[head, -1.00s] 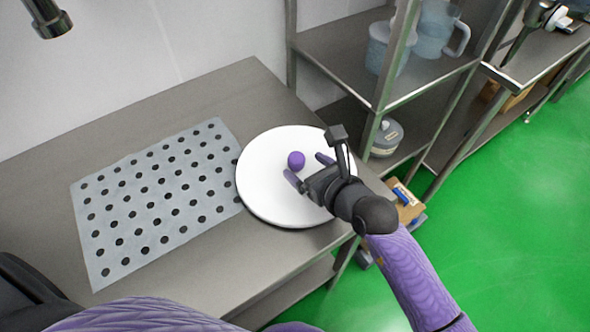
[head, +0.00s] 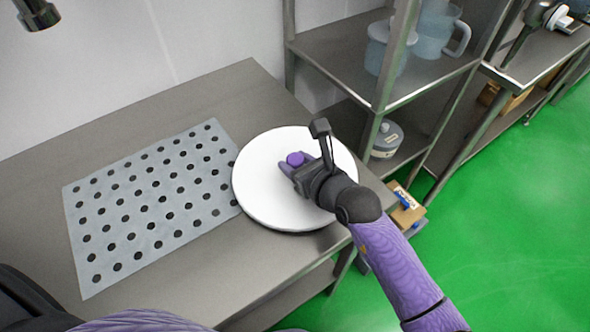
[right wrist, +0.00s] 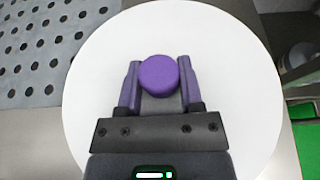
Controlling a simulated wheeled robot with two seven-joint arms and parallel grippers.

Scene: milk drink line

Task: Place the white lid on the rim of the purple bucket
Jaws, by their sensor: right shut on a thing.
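The white lid (head: 262,199) is a round disc with a purple knob (head: 295,159) at its middle. It lies on the steel table, right of the dotted mat. My right gripper (head: 291,164) is over the lid with its purple fingers on either side of the knob, shut on it. In the right wrist view the knob (right wrist: 160,75) sits between the two fingers, and the white lid (right wrist: 95,75) fills most of the picture. No purple bucket shows in either view. My left gripper is not in view.
A grey mat with black dots (head: 150,205) covers the table (head: 215,95) left of the lid. A metal shelf (head: 335,50) with clear jugs (head: 437,35) stands at the right. Cardboard boxes (head: 407,212) sit near the green floor.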

